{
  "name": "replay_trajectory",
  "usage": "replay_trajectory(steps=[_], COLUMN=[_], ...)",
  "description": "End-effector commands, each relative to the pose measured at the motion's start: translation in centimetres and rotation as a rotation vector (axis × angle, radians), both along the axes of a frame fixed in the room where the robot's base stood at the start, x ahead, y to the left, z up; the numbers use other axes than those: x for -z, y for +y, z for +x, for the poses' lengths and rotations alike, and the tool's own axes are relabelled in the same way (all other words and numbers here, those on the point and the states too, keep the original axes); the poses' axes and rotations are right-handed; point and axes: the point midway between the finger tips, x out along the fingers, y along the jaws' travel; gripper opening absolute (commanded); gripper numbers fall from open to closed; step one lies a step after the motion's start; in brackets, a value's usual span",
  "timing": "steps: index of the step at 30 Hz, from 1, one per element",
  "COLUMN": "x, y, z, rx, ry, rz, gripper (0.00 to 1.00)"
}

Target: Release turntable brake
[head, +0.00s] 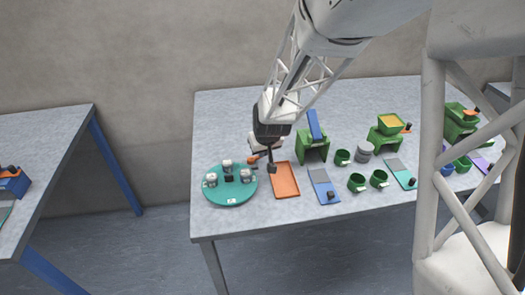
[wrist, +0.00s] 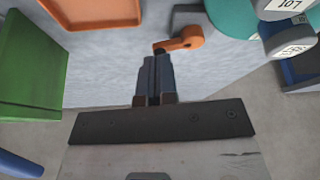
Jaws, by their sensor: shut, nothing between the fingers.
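The teal round turntable (head: 218,194) lies at the table's left end with several labelled grey-white jars on it. Its edge shows at the upper right of the wrist view (wrist: 232,16). The orange brake lever (wrist: 187,39) sits beside the turntable's rim, its narrow end towards my fingers; it also shows small in the head view (head: 254,158). My gripper (wrist: 156,58) is shut and empty, pointing down. Its fingertips appear close to the lever's narrow end; I cannot tell whether they touch. In the head view my gripper (head: 271,169) is between the turntable and the orange tray.
The orange tray (head: 285,180) is right of my fingers, also in the wrist view (wrist: 95,12). A green stand (head: 313,147), a blue board (head: 323,187) and green cups (head: 357,182) stand farther right. The table's (head: 270,219) front strip is clear.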

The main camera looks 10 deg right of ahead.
Motion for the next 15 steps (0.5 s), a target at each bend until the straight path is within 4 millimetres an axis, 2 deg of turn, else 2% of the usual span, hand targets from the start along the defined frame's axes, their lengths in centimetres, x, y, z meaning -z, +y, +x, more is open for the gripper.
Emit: replay_trajectory(steps=[15], x=[0.02], y=[-0.09], z=[0.31], rx=[-0.082], ry=[0.001], rz=[0.000], gripper=[0.00])
